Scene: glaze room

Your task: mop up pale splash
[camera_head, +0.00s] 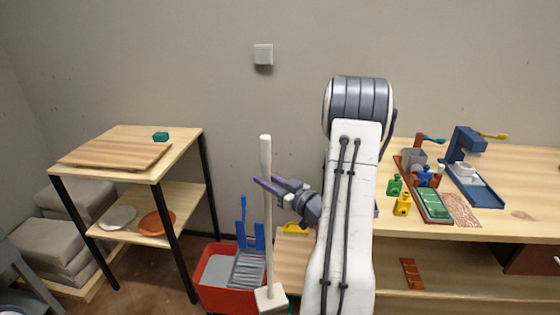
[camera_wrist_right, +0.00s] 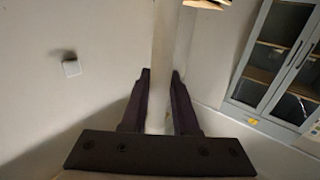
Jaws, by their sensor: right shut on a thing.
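My right gripper (camera_head: 272,186) is shut on the pale upright handle of a mop (camera_head: 267,225). The mop's cream block-shaped head (camera_head: 270,297) hangs at the bottom, in front of the red bucket; whether it touches anything is unclear. In the right wrist view the mop handle (camera_wrist_right: 164,60) runs between the two dark fingers of my right gripper (camera_wrist_right: 160,95). The red mop bucket (camera_head: 218,296) stands on the floor with a grey wringer (camera_head: 247,268) and blue upright parts. I see no pale splash in either view. My left gripper is not in view.
A wooden shelf stand (camera_head: 185,150) with dark legs stands left of the bucket. A long wooden workbench (camera_head: 520,222) with tools and small bottles is at right. Grey stacked bags (camera_head: 75,205) lie at far left. A glass-door cabinet (camera_wrist_right: 275,60) shows in the wrist view.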

